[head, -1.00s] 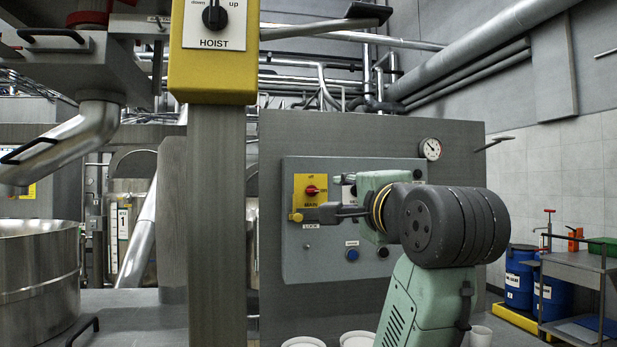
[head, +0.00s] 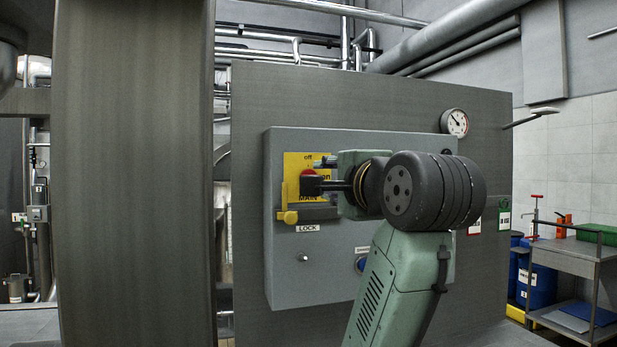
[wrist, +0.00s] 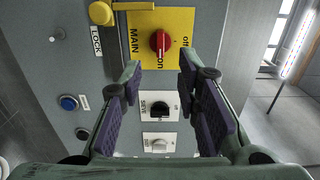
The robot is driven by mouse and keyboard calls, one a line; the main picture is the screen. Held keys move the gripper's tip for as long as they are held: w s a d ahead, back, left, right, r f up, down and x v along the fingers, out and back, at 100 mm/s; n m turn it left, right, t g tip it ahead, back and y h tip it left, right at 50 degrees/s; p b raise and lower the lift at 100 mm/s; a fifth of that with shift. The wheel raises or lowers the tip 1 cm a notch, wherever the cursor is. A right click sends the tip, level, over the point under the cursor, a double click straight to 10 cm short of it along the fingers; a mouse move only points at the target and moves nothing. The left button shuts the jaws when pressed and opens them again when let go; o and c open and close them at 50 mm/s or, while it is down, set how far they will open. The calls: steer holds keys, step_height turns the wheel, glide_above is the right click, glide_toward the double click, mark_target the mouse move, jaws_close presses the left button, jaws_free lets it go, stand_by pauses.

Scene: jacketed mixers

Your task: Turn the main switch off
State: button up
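The main switch is a red knob on a yellow plate (head: 294,163) marked MAIN, off and on. In the wrist view the red knob (wrist: 160,41) lies ahead, between and beyond my fingertips, its white mark lined up toward "on". In the head view the knob (head: 308,173) is partly hidden behind my gripper (head: 312,186). In the wrist view my gripper (wrist: 159,68) is open, its two fingers well apart with nothing between them. Whether the fingertips touch the panel cannot be told.
A yellow LOCK slider (head: 288,216) sits beside the plate on the grey control panel (head: 320,290). A black knob (wrist: 160,107), a white knob (wrist: 159,145) and a blue button (wrist: 69,103) are close by. A grey post (head: 135,180) stands left. A cart (head: 575,248) stands right.

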steer(key=p+x, duration=0.3)
steer(key=x, duration=0.6)
steer(key=shift+w, duration=0.25)
steer(key=shift+a, duration=0.1)
steer(key=shift+c, duration=0.6)
steer(key=shift+f, duration=0.1)
jaws_close()
